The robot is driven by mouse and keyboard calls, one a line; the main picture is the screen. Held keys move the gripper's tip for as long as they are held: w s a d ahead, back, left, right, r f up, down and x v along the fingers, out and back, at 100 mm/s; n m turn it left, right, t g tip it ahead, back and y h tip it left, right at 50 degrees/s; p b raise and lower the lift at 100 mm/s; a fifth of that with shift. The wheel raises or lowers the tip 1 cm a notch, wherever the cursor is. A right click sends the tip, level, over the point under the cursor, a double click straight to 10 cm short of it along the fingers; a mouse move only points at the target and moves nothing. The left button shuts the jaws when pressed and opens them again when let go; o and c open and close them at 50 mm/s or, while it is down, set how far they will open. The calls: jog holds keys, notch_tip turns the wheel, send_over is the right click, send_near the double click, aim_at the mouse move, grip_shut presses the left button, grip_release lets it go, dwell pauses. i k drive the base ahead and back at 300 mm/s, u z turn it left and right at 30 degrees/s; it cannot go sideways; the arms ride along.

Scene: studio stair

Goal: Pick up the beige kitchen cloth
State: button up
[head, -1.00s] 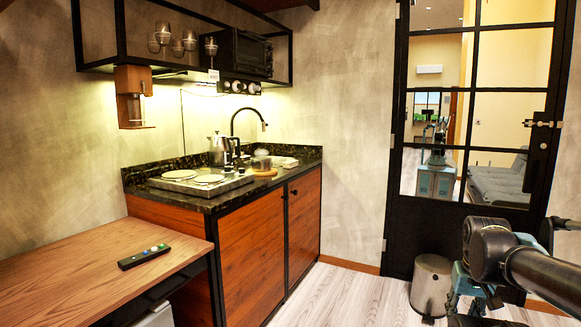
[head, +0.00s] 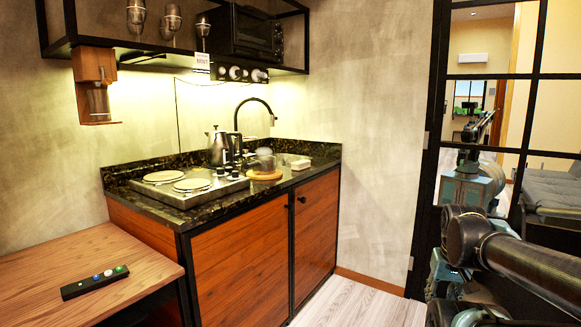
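A small pale beige block-like item (head: 301,164) lies at the right end of the dark stone counter, near the back wall. It may be the folded kitchen cloth, but it is too small to be sure. My arm shows at the lower right, well apart from the counter. My gripper's fingertips cannot be made out in the view.
The counter (head: 225,203) holds a two-plate hob (head: 177,194), a kettle (head: 217,147), a tap (head: 255,100) and a glass vessel on a round wooden board (head: 265,176). A wooden table (head: 85,258) with a remote (head: 95,282) stands at left. Floor (head: 360,305) before the cabinet is clear.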

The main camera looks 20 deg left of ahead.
aim_at(299, 165)
jog(key=u, duration=0.35)
jog(key=i, duration=1.95)
jog(key=u, duration=0.3)
